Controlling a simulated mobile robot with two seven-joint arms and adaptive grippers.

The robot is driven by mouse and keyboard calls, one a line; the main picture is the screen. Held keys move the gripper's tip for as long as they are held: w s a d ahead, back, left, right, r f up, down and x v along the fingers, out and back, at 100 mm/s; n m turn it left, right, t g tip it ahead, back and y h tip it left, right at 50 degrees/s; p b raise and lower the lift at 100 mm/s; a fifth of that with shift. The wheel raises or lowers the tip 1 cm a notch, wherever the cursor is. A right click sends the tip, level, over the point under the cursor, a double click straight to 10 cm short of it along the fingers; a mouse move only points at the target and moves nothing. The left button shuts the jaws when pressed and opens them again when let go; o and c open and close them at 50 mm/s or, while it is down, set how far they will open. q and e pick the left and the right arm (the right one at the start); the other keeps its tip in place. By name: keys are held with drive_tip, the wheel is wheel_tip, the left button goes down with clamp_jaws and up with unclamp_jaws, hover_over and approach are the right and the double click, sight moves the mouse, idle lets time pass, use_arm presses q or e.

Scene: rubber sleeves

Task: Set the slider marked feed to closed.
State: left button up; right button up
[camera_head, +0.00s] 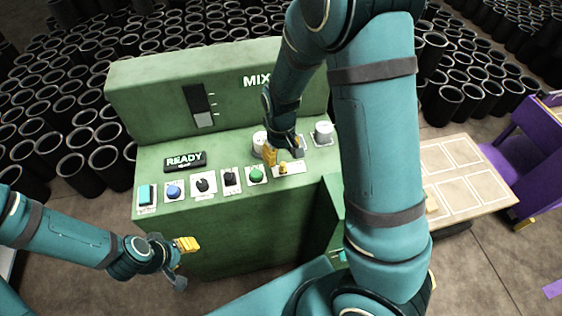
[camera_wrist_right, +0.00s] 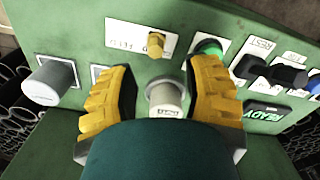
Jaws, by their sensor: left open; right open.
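The feed slider is a small brass knob (camera_head: 283,169) on a white plate (camera_head: 295,168) on the green console's front panel. It also shows in the right wrist view (camera_wrist_right: 156,43), beside upside-down lettering that looks like FEED. The knob sits left of the plate's middle in the head view; I cannot read its end marks. My right gripper (camera_head: 284,153) is open and empty just behind the slider. In the wrist view its yellow fingers (camera_wrist_right: 163,76) spread on either side of a pale cylindrical knob (camera_wrist_right: 165,95). My left gripper (camera_head: 184,262) is open and empty before the console.
A green button (camera_head: 256,175), black switch (camera_head: 231,178), black knob (camera_head: 202,186), blue button (camera_head: 173,191) and cyan rocker (camera_head: 146,195) line the panel left of the slider. Another pale knob (camera_head: 323,130) stands behind right. A wooden table (camera_head: 470,205) is right.

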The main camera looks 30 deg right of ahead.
sight(281, 164)
wheel_tip(281, 164, up, 6)
drive_tip(key=shift+f, duration=0.1)
idle(0.4)
use_arm(q)
drive_tip(key=shift+s+f, duration=0.1)
use_arm(e)
drive_tip(key=shift+f, duration=0.1)
